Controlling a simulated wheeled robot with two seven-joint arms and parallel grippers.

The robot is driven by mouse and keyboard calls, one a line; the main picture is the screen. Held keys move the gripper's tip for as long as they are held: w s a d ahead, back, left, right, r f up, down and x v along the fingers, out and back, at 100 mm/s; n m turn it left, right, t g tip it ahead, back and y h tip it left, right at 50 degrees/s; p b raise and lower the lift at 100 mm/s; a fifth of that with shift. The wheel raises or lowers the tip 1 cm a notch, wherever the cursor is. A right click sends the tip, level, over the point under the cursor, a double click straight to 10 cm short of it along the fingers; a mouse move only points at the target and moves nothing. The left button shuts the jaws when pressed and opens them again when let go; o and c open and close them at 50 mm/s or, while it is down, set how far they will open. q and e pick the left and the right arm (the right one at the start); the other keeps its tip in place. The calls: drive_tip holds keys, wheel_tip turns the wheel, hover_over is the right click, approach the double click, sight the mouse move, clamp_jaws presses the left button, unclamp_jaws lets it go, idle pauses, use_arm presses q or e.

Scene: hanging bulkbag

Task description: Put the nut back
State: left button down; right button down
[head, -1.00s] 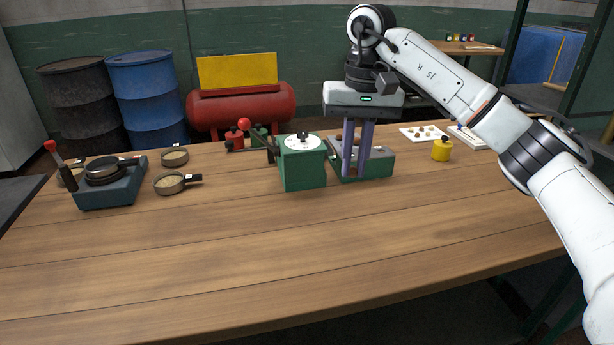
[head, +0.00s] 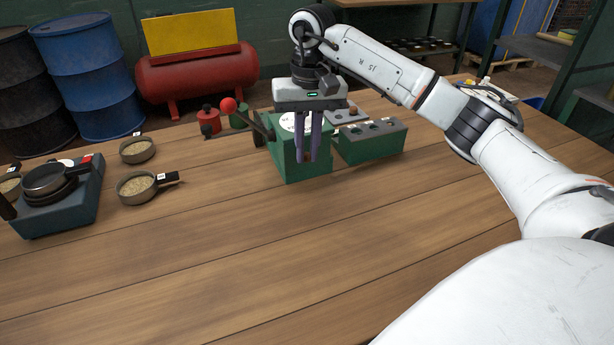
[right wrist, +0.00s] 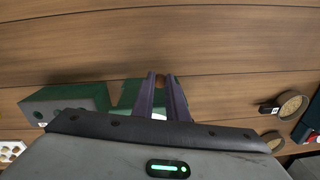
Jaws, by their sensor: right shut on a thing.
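My right gripper (head: 307,158) points down in front of the green box with a white dial top (head: 298,172). Its purple fingers are shut on a small brown nut (head: 307,155), mostly hidden between the tips. In the right wrist view the nut (right wrist: 160,80) shows at the fingertips (right wrist: 164,92). The fingers hide part of the dial and the box front. I cannot tell whether the nut touches the box. A green block with round holes in its top (head: 370,142) stands right of the box. My left gripper is not in view.
A red-knobbed lever (head: 228,105) stands at the box's left. Pans of grains (head: 137,187) and a dark blue device with a round plate (head: 62,200) are at the left. A grey plate with small parts (head: 346,114) lies behind the block. The table front (head: 250,270) is clear.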

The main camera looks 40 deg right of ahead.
sight(306, 189)
wheel_tip(306, 189, down, 8)
drive_tip(key=shift+w+r, duration=0.1)
drive_tip(key=shift+r, duration=0.1)
drive_tip(key=shift+f, duration=0.1)
drive_tip(key=c, duration=1.7)
unclamp_jaws()
drive_tip(key=shift+c, duration=0.2)
